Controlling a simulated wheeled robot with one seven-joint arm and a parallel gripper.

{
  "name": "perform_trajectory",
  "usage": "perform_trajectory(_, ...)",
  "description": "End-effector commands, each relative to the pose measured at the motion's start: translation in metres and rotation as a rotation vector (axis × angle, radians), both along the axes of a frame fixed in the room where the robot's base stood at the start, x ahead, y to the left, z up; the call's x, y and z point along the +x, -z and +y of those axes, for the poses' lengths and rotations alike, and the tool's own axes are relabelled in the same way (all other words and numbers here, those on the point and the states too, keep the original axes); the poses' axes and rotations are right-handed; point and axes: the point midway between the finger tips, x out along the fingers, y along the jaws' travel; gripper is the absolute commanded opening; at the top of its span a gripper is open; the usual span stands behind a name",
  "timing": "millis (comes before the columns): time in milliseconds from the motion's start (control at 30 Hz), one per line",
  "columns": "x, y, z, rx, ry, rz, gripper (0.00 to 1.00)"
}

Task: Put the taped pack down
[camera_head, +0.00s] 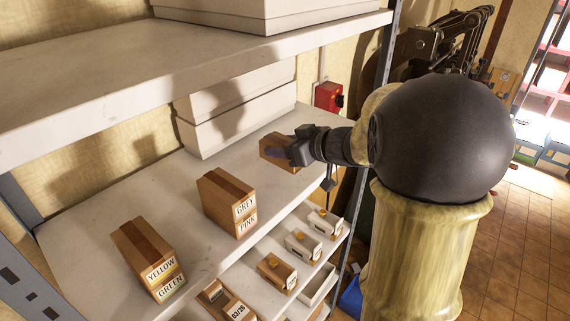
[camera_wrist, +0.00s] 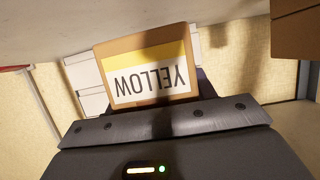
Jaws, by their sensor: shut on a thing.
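My gripper (camera_head: 285,150) is shut on a brown cardboard pack (camera_head: 270,144) over the right part of the middle shelf, in front of the white boxes. In the wrist view the pack (camera_wrist: 146,47) sits between the fingers, with a white label reading YELLOW upside down under a yellow band. My fingers hide part of the pack. I cannot tell whether its underside touches the shelf. On the middle shelf (camera_head: 110,205), one taped stack (camera_head: 223,190) reads GREY over PINK. Another taped stack (camera_head: 140,240) reads YELLOW over GREEN.
Two stacked white boxes (camera_head: 240,115) stand at the back of the middle shelf. An upper shelf (camera_head: 150,75) hangs above. A lower shelf holds several small boxes (camera_head: 303,244). A blue-grey rack post (camera_head: 388,50) stands at the right. A red switch box (camera_head: 328,96) is on the wall.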

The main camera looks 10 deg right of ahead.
Motion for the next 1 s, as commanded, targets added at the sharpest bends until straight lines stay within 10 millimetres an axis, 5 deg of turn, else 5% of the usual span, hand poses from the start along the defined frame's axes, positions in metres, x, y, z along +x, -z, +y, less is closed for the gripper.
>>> perform_trajectory(433, 0.000, 0.014, -0.004, 0.002, 0.007, -0.001, 0.25)
perform_trajectory(700, 0.000, 0.047, -0.002, 0.003, 0.004, 0.001, 0.25)
perform_trajectory(1000, 0.000, 0.049, -0.002, 0.001, 0.004, -0.003, 0.25)
